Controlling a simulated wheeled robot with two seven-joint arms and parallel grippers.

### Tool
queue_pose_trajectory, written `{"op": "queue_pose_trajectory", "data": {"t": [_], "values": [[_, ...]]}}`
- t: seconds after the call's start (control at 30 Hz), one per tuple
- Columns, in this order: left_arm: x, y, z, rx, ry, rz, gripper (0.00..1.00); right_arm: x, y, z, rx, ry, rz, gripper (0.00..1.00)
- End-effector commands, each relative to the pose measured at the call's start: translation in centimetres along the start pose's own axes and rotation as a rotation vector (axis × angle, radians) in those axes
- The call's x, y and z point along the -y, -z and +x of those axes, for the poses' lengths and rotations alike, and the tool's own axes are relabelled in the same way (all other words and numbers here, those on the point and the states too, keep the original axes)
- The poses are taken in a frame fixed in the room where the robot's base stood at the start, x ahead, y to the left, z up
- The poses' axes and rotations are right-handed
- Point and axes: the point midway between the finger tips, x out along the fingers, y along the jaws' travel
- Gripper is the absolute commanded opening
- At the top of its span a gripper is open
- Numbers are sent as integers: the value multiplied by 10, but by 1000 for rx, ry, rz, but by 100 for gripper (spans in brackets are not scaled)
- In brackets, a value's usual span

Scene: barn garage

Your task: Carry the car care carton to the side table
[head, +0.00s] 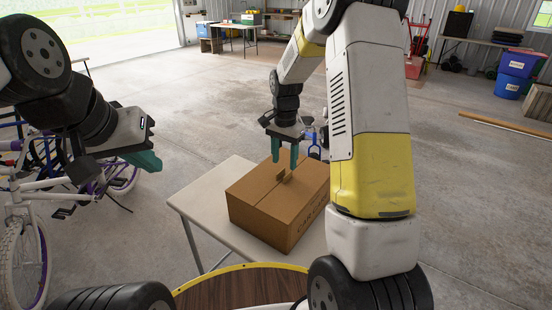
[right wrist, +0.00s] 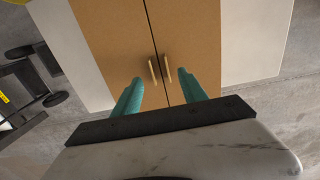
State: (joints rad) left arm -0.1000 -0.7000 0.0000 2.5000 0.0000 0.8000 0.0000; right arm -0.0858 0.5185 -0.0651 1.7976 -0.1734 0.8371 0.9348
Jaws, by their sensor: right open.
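The closed brown cardboard carton (head: 262,205) sits on a pale table (head: 200,205) in front of me, with partly hidden print on its side. In the right wrist view its top (right wrist: 115,30) shows a centre seam and two small upright tabs (right wrist: 160,70). My right gripper (head: 285,158) is over the carton's top, pointing down. Its teal fingers are open, one on each side of the tabs; it also shows in the right wrist view (right wrist: 161,82). I cannot tell whether the fingers touch the carton. My left gripper (head: 146,160) is apart, left of the table, its opening unclear.
Bicycles (head: 30,200) stand at the left. A table with boxes (head: 235,26) is at the far back, and a workbench (head: 480,42) is at the back right. A plank (head: 505,125) lies on the right floor. The middle floor is clear.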

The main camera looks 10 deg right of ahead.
Motion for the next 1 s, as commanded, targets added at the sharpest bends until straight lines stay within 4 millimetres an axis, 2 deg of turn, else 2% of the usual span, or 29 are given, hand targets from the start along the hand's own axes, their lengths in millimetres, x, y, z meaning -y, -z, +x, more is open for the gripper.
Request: {"op": "queue_pose_trajectory", "data": {"t": [0.03,0.2,0.57,0.67,0.8,1.0], "values": [[0,0,0,0,0,0,0,1,1,-14,-4,4,0,50],[0,0,0,0,0,0,0,1,0,-48,-4,3,0,50],[0,0,0,0,0,0,0,-7,-6,-92,-10,26,-30,50],[0,0,0,0,0,0,0,-20,-19,-116,-29,72,-93,50],[0,0,0,0,0,0,0,-49,-48,-155,-76,155,-225,50],[0,0,0,0,0,0,0,-93,-96,-194,-171,260,-424,50]]}}
